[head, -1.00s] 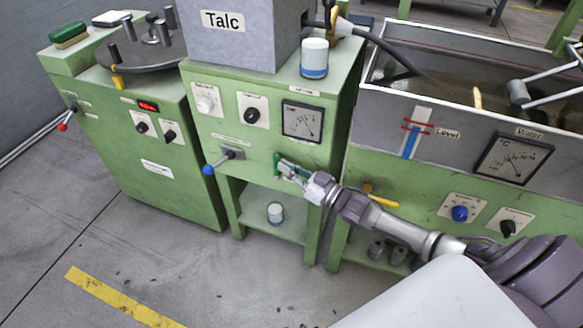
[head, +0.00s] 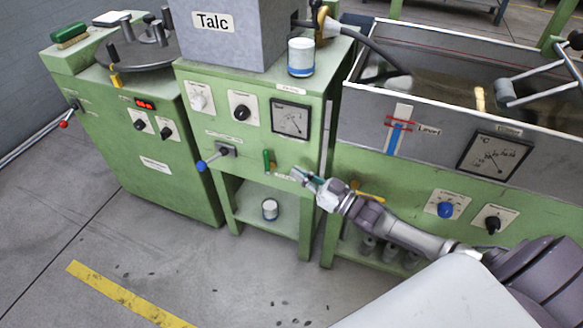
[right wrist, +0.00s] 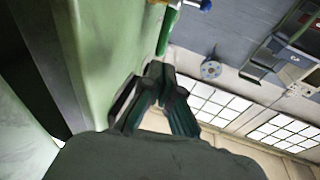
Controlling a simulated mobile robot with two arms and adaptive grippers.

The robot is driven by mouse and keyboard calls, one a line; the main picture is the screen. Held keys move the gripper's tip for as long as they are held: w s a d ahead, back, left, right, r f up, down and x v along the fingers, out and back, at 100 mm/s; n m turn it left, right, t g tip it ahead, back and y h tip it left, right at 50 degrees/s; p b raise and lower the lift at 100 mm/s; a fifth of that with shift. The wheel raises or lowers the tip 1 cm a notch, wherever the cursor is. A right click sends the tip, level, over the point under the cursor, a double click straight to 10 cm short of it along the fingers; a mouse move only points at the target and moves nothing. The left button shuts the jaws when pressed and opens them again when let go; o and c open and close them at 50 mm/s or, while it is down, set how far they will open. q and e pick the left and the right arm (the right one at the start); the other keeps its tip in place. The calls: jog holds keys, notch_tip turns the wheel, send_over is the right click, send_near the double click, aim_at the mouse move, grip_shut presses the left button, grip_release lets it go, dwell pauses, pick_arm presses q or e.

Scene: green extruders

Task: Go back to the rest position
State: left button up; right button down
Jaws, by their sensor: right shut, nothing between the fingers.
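My right gripper (head: 298,176) is shut and empty in the head view. It is in front of the middle green machine, a little to the right of a small green handle (head: 268,161) on the panel, and apart from it. In the right wrist view the shut fingers (right wrist: 155,72) point toward the green handle (right wrist: 169,30), with the green panel (right wrist: 110,50) close on the left. My left gripper is in neither view.
The Talc machine (head: 250,180) has a blue-knobbed lever (head: 202,165) and a lower shelf with a white jar (head: 270,210). A water tank (head: 440,125) stands right, with a yellow handle (head: 371,196) below it. Open floor (head: 130,260) lies at front left.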

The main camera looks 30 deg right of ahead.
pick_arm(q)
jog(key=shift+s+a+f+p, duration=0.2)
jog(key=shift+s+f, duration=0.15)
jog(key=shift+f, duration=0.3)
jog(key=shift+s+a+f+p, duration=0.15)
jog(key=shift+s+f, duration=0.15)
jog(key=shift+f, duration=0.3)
pick_arm(e)
jog(key=r+v, duration=0.1)
jog(key=v, duration=0.5)
jog(key=shift+s+d, duration=0.15)
jog(key=shift+s, duration=0.2)
